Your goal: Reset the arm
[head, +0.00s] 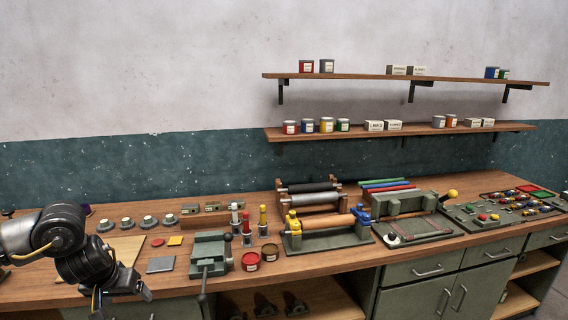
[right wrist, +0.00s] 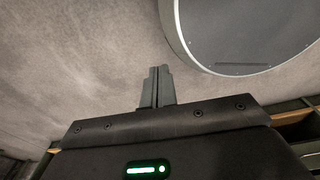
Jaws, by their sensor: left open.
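My left arm comes in from the left edge of the head view, over the front left part of the wooden workbench (head: 330,262). My left gripper (head: 140,291) hangs at its end near the bench's front edge, small and partly turned away. It is open, with nothing seen in it. My right arm does not show in the head view. In the right wrist view my right gripper (right wrist: 157,86) has its two fingers close together, with nothing between them, over a bare grey-brown floor. A large dark round shape with a pale rim, likely my base, is at upper right.
A light board (head: 124,248) lies beside my left arm. Two shelves (head: 400,132) with tins are on the wall. Cabinets (head: 415,292) are below.

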